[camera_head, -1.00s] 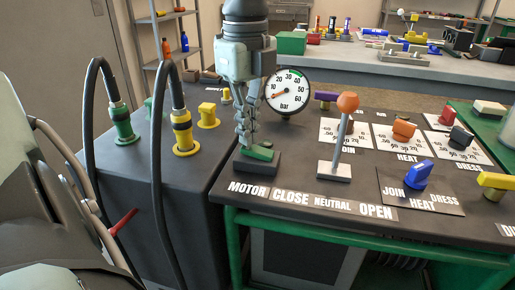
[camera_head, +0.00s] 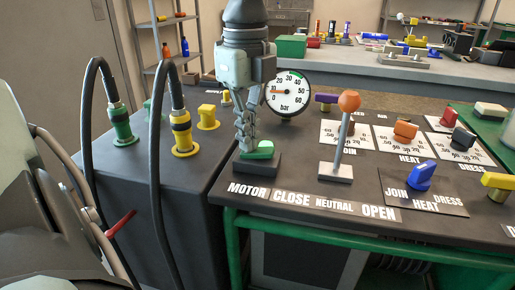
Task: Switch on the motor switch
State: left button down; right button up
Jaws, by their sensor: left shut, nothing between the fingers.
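The motor switch is a green rocker (camera_head: 261,149) on a dark base (camera_head: 262,167), above the MOTOR label (camera_head: 248,190) at the console's left front corner. The rocker is tilted, its right end up and its left end down. My left gripper (camera_head: 246,147) comes down from above, fingers together and empty. Its tips are at the rocker's left end and seem to touch it; they hide that end. My right gripper is not in view.
A grey lever with an orange knob (camera_head: 349,102) stands just right of the switch. A pressure gauge (camera_head: 287,94) is behind the gripper. Green and yellow hose connectors (camera_head: 181,133) stand to the left. A blue selector (camera_head: 421,175) and other knobs sit to the right.

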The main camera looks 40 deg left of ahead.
pick_arm(q)
jog(key=shift+r+p, duration=1.85)
jog(key=shift+r, duration=1.65)
jog(key=shift+f, duration=0.1)
